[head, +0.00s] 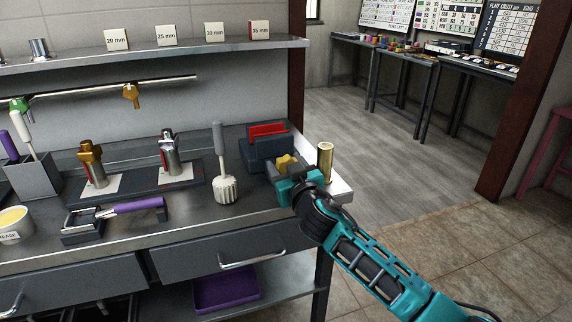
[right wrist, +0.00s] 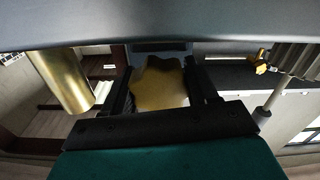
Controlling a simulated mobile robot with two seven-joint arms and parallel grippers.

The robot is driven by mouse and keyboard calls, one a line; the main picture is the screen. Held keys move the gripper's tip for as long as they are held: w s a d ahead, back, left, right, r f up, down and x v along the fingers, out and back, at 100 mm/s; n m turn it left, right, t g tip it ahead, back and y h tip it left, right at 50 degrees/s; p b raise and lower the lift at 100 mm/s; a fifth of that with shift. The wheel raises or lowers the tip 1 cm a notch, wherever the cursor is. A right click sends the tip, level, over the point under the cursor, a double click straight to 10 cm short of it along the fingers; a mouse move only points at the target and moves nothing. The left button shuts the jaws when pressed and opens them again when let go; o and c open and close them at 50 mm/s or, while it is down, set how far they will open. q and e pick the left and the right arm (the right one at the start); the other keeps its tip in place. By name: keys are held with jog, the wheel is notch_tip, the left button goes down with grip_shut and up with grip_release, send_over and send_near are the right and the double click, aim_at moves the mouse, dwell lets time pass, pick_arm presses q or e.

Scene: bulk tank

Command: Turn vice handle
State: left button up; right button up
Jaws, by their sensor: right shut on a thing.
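The vice (head: 270,152) is a dark blue-grey block at the right end of the bench, with a red piece (head: 267,130) at its jaws. Its handle is a yellow lobed knob (head: 288,161) on the near right side. My right gripper (head: 288,172) is at the knob, its arm coming in from the lower right. In the right wrist view the knob (right wrist: 158,84) sits between the two black fingers (right wrist: 160,95), which are shut on it. The gripper hides part of the knob and of the vice's near side. My left gripper is not in view.
A brass cylinder (head: 325,160) stands close right of my gripper, near the bench corner. A brush with a grey handle (head: 218,145) stands left of the vice. A shelf (head: 150,55) runs above.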

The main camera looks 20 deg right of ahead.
jog(key=shift+n, duration=0.4)
jog(key=o, duration=1)
jog(key=shift+s, duration=0.1)
jog(key=s, duration=1.2)
jog(key=shift+s+d+p, duration=0.25)
jog(key=shift+s+p, duration=0.1)
jog(key=shift+p, duration=0.05)
